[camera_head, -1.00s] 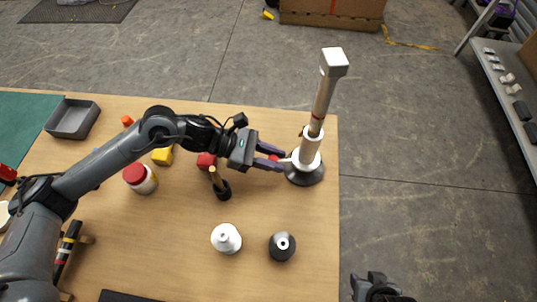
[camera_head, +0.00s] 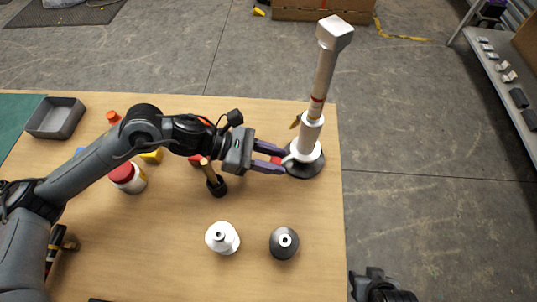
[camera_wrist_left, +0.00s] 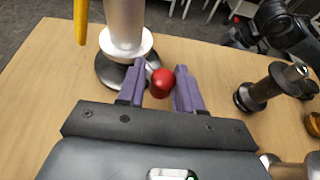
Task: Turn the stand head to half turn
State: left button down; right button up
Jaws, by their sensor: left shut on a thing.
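The stand is a tall post on a dark round base (camera_head: 306,164), with a white collar (camera_head: 305,148) low down and a pale block-shaped head (camera_head: 335,32) on top. A yellow piece (camera_head: 296,121) sticks out left of the post; it also shows in the left wrist view (camera_wrist_left: 81,20). A red ball knob (camera_wrist_left: 162,82) sits on a short lever from the collar. My left gripper (camera_head: 284,159) is shut on this knob, one purple finger on each side. My right gripper (camera_head: 382,288) is partly seen at the bottom, past the table edge; its jaws are unclear.
A white cone-like piece (camera_head: 222,238) and a dark one (camera_head: 284,242) stand in front of the stand. A dark holder with a wooden handle (camera_head: 215,184) and a red-lidded jar (camera_head: 128,177) are left. A grey tray (camera_head: 56,118) is far left. The table's right edge is close.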

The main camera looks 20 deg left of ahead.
pick_arm(q)
jog(key=shift+s+d+g, duration=0.3)
jog(key=shift+s+d, duration=0.1)
jog(key=shift+s, duration=0.05)
pick_arm(e)
jog(key=shift+s+f, duration=0.1)
jog(key=shift+f, duration=0.05)
pick_arm(q)
jog(key=shift+f, duration=0.1)
